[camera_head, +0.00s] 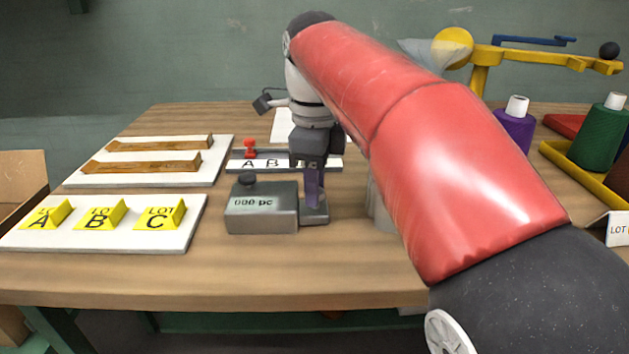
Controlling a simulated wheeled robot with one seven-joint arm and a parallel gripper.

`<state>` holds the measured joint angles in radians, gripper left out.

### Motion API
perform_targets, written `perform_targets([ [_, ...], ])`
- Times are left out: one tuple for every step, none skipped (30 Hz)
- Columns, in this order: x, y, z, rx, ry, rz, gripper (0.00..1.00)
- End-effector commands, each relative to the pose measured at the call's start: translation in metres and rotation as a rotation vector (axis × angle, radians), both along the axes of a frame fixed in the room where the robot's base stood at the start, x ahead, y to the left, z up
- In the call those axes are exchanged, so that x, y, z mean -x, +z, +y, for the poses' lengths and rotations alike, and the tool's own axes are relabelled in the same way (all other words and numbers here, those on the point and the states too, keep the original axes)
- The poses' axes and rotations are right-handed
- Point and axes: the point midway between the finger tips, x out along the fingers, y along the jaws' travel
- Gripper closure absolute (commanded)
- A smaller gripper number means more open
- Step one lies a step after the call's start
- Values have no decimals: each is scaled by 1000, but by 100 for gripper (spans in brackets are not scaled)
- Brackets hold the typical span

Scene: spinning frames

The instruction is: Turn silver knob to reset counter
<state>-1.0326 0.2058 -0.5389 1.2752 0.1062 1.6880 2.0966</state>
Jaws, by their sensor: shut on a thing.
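The grey metal counter (262,215) sits on the wooden table, its display reading "000 pc". A dark round button (247,179) is on its top left. My gripper (314,200) points down at the counter's right side, with its fingers low over a small grey block (315,216) there. The gripper is shut on the silver knob, which is mostly hidden by the fingers, so its turn angle cannot be told. My red arm comes in from the right and covers part of the table.
White boards to the left hold yellow lot markers A, B and C (100,215) and wooden strips (140,167). A lettered strip with a red peg (249,148) lies behind the counter. Purple (513,132) and green (597,140) spools and a yellow winder (545,57) stand right. Table front is clear.

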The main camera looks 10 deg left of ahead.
Motion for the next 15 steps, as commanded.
perform_targets([
  [0, 0, -1, 1, -1, 0, 94],
  [0, 0, -1, 1, -1, 0, 94],
  [0, 0, -1, 1, 0, 0, 94],
  [0, 0, -1, 1, 0, 0, 94],
  [0, 0, -1, 1, 0, 0, 69],
  [0, 0, -1, 1, 0, 0, 63],
  [0, 0, -1, 1, 0, 0, 59],
  [0, 0, -1, 1, 0, 0, 55],
  [0, 0, -1, 1, 0, 0, 50],
  [0, 0, 0, 1, 0, 0, 49],
  [0, 0, 0, 1, 0, 0, 49],
  [0, 0, 0, 1, 0, 0, 49],
  [0, 0, 0, 1, 0, 0, 49],
  [0, 0, 0, 1, 1, 0, 49],
  [0, 0, 0, 1, 1, 0, 49],
])
